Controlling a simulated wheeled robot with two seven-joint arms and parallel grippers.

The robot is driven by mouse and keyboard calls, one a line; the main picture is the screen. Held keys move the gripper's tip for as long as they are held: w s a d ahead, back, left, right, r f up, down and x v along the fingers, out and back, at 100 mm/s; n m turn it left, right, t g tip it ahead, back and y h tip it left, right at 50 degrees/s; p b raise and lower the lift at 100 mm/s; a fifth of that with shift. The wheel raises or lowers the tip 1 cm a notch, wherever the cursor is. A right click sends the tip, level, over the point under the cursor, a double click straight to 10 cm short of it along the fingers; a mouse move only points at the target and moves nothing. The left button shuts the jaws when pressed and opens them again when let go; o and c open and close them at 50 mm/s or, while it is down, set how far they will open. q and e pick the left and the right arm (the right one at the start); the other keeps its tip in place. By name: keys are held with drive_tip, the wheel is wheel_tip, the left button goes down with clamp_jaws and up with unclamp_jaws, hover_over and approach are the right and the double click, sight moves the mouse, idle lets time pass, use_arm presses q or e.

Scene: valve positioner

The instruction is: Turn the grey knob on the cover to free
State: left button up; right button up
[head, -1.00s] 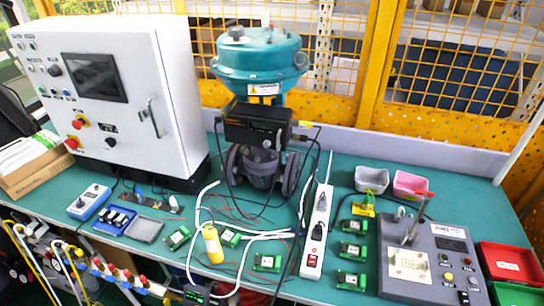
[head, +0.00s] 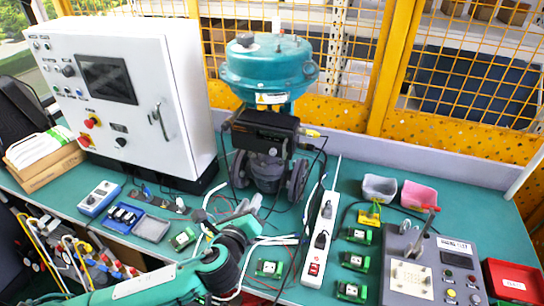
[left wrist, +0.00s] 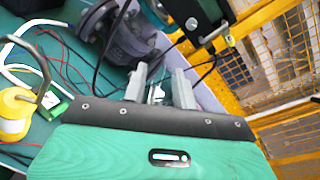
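The black positioner (head: 265,123) with its cover is mounted on the valve below a teal actuator (head: 268,65). The grey knob is too small to make out in the head view. In the left wrist view a black box (left wrist: 207,12) at the top edge carries a small pale round part (left wrist: 191,23); I cannot tell if it is the knob. My left gripper (head: 248,204) is in front of and below the positioner, apart from it. In the left wrist view its two grey fingers (left wrist: 161,84) stand apart with nothing held between them. My right gripper is not in view.
The white control cabinet (head: 120,90) stands left of the valve. Loose cables and a white power strip (head: 320,240) lie on the green bench. Small green modules (head: 356,261) and a grey test fixture (head: 432,262) are at right.

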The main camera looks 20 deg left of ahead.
use_arm(q)
wheel_tip(320, 180, up, 4)
drive_tip(key=m+t+h, duration=0.1)
drive_tip(key=m, duration=0.3)
drive_tip(key=p, duration=0.4)
approach(272, 154)
drive_tip(key=shift+m+t, duration=0.3)
drive_tip(key=w, duration=0.6)
drive_tip(key=shift+w+d, duration=0.1)
drive_tip(key=shift+w, duration=0.25)
drive_tip(key=shift+w+f, duration=0.2)
drive_tip(key=shift+w, duration=0.6)
clamp_jaws()
